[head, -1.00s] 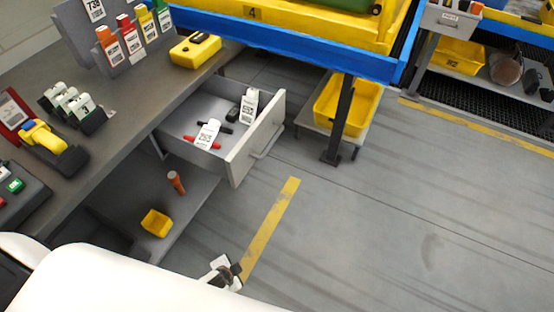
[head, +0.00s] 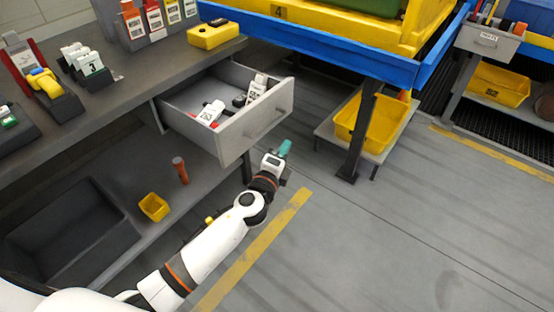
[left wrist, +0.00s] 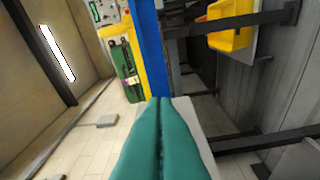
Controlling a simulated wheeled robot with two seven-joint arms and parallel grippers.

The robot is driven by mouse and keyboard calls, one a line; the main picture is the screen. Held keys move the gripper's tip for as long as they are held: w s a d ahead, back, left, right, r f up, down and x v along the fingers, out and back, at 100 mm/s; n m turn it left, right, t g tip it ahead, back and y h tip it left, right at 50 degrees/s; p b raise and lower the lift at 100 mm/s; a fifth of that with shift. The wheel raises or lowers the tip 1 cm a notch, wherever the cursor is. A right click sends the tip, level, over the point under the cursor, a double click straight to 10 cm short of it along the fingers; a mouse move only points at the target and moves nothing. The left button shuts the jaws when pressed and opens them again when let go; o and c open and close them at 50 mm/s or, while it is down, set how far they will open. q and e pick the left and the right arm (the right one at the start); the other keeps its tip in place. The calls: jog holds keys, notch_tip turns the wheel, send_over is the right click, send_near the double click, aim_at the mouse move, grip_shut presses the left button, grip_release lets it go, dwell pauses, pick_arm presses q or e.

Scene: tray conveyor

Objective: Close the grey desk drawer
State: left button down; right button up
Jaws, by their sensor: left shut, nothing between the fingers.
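The grey desk drawer (head: 254,126) sticks out open from under the desk in the head view. White-labelled items, dark items and a red item lie inside it. Its front panel carries a bar handle. My left gripper (head: 285,148) is just outside the drawer front, near its lower right part; I cannot tell whether it touches the panel. Its teal fingers are shut and empty, and they also show pressed together in the left wrist view (left wrist: 161,108). My right gripper is not in view.
A blue-edged conveyor (head: 340,52) stands behind, with a dark post (head: 359,135) and a yellow bin (head: 370,122) right of my gripper. The floor at right is clear.

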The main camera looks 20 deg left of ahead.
pick_arm(q)
jog(key=w+a, duration=0.3)
jog(key=w, duration=0.2)
jog(key=shift+a+r, duration=0.15)
jog(key=shift+r, duration=0.3)
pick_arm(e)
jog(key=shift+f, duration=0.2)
